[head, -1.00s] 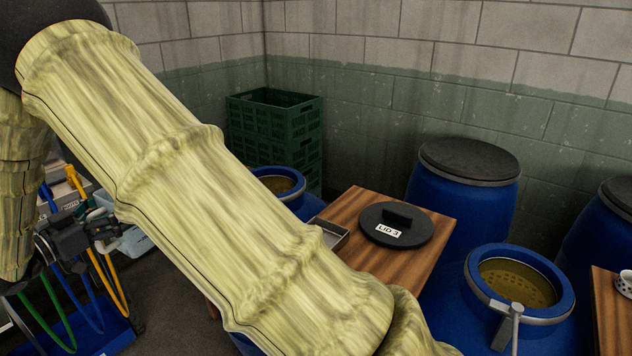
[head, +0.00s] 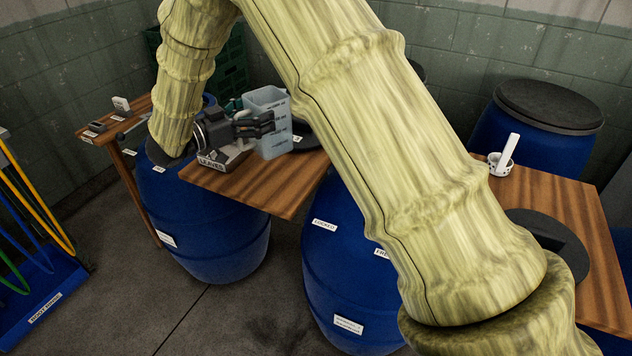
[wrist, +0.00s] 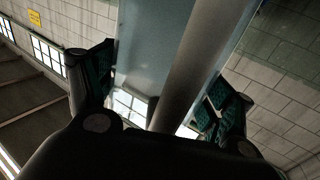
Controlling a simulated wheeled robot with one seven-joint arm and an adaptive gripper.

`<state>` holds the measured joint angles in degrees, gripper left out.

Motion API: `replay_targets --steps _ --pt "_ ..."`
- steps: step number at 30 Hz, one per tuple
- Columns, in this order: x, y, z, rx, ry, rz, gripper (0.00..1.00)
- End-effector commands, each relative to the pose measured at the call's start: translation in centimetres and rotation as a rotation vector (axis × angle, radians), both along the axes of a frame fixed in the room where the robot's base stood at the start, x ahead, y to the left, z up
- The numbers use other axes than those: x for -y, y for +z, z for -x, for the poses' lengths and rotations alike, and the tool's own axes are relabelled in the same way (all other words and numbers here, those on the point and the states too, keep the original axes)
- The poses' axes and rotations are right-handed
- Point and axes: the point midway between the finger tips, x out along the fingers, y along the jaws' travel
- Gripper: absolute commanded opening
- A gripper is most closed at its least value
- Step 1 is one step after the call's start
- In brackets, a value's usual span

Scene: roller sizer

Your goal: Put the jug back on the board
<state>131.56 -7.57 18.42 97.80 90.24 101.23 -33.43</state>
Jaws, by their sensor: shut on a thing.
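The jug (head: 280,143) is a pale blue translucent vessel with dark marks on its side. It stands upright over the middle wooden board (head: 262,192); I cannot tell whether its base touches the wood. My gripper (head: 258,124) comes from the left and is shut on the jug. In the wrist view my gripper (wrist: 160,95) has a finger on each side of a grey upright bar, with the jug's clear wall (wrist: 142,45) behind it. The dark lid (head: 305,138) lies on the board behind the jug, partly hidden.
A tray labelled LEAVES (head: 222,161) is on the board below my gripper. Blue barrels (head: 222,240) stand around the boards. A right board (head: 560,190) carries a spotted cup (head: 497,169) and a dark lid (head: 555,250). The board's front corner is bare.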

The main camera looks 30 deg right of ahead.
Motion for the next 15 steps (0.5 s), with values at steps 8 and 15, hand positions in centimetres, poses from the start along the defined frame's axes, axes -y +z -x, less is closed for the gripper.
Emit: replay_targets --steps 8,15 --pt "-7.5 -4.0 4.5 -0.014 0.256 0.024 0.34" --pt "-12.3 -6.5 8.1 -0.007 0.434 -0.001 0.34"
